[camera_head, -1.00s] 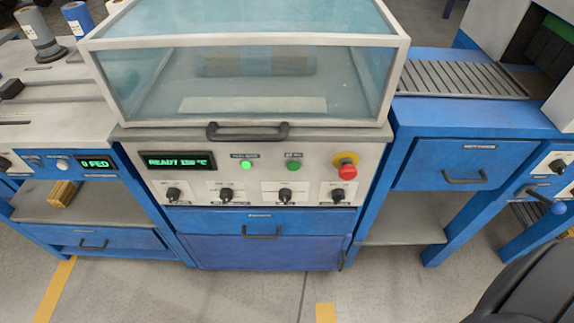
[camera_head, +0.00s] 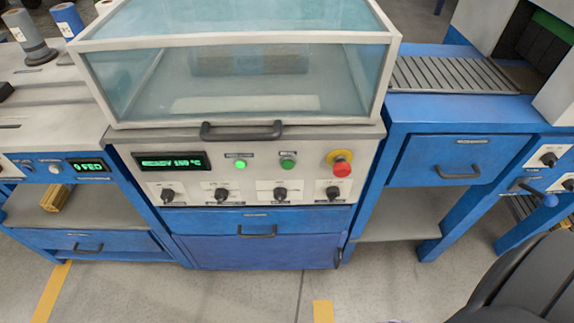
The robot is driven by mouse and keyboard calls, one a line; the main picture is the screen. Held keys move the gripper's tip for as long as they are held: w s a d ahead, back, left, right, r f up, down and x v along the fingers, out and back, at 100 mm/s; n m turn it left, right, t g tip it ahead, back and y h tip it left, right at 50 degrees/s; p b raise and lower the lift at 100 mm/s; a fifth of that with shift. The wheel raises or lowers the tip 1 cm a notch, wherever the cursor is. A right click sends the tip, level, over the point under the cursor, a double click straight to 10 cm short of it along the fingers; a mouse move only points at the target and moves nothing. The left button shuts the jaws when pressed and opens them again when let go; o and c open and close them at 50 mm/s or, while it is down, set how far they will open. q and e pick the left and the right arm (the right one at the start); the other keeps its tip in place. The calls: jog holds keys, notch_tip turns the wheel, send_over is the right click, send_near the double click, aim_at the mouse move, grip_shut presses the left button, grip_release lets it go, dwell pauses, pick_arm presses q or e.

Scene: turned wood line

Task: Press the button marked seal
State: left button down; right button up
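A machine's front panel (camera_head: 120,160) faces me in the middle of the head view. On it are a brightly lit green round light or button (camera_head: 240,165), a darker green button (camera_head: 287,163) and a red mushroom button (camera_head: 341,168) on a yellow collar. Small labels sit above the two green ones, too small to read surely, so I cannot tell which is marked seal. Nothing touches the panel. Neither gripper is in view; a dark part of my own body shows at the bottom right.
A green display (camera_head: 172,161) and several black knobs (camera_head: 222,195) share the panel. A black handle (camera_head: 241,131) juts out under the glass hood (camera_head: 240,85). A drawer handle (camera_head: 257,232) is below. Left and right are a feeder bench (camera_head: 45,125) and a roller conveyor (camera_head: 455,75). The floor in front is clear.

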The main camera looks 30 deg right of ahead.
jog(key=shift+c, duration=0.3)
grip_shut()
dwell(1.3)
